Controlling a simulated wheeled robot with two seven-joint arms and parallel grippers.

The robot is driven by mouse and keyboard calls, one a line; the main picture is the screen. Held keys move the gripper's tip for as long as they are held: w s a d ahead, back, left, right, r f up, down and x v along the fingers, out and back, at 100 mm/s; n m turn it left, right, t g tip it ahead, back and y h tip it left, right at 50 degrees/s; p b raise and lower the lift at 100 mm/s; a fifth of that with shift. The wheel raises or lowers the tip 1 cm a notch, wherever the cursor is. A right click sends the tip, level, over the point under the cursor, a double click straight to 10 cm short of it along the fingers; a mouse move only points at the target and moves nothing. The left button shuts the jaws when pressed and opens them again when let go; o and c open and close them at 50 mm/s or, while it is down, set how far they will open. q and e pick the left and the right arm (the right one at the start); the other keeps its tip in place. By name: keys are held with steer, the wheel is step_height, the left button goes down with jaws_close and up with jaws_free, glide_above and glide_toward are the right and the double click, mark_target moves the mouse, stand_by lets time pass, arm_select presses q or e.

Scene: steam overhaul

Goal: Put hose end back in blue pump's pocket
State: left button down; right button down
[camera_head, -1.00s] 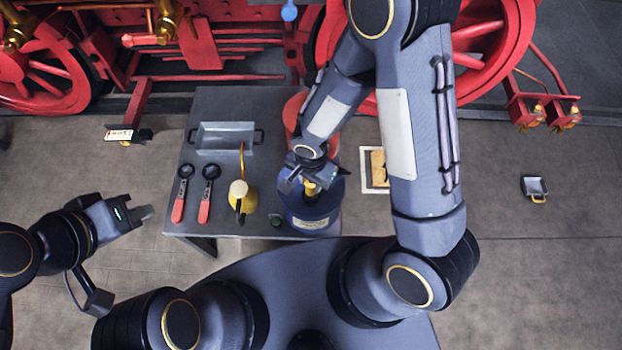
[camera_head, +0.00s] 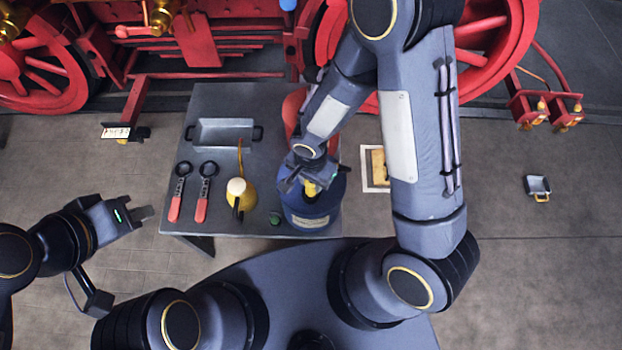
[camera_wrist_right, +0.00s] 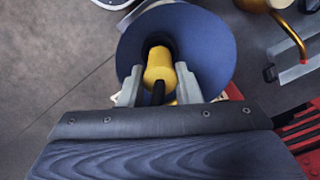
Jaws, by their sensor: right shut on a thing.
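The blue pump (camera_head: 312,217) is a blue drum at the front right of the grey workbench. In the right wrist view its round blue top (camera_wrist_right: 207,48) fills the upper middle. My right gripper (camera_wrist_right: 169,90) is over the pump, shut on the yellow hose end (camera_wrist_right: 159,68) with black running between the fingers. A dark round collar (camera_wrist_right: 157,41) shows at the far end of the yellow piece; I cannot tell how deep the piece sits in it. My left gripper (camera_head: 144,213) hangs left of the bench, away from everything; its jaw gap is not clear.
The workbench (camera_head: 215,100) carries a grey tray (camera_head: 222,134), two red-handled wrenches (camera_head: 175,208) (camera_head: 202,208), a brass oil can (camera_head: 243,198) and a small green item (camera_head: 275,218). A red object (camera_head: 293,110) stands behind the pump. The red locomotive is beyond the bench.

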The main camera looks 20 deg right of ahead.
steer(key=c, duration=1)
jaws_free()
steer(key=shift+o, duration=0.2)
step_height(320, 180, up, 8)
steer(key=shift+f, duration=0.1)
steer(key=s+d+r+n+t+y, duration=0.2)
steer(key=s+d+r, duration=0.3)
steer(key=r, duration=0.4)
steer(key=s+d+r+n+t+y, duration=0.1)
steer(key=s+d+r+n+t, duration=0.2)
steer(key=r, duration=0.6)
steer(key=shift+s+d+n+t+y, duration=0.3)
steer(key=shift+s+d+n+y, duration=0.1)
steer(key=shift+s+d+n, duration=0.95)
steer(key=shift+w+d, duration=0.1)
steer(key=shift+w, duration=0.05)
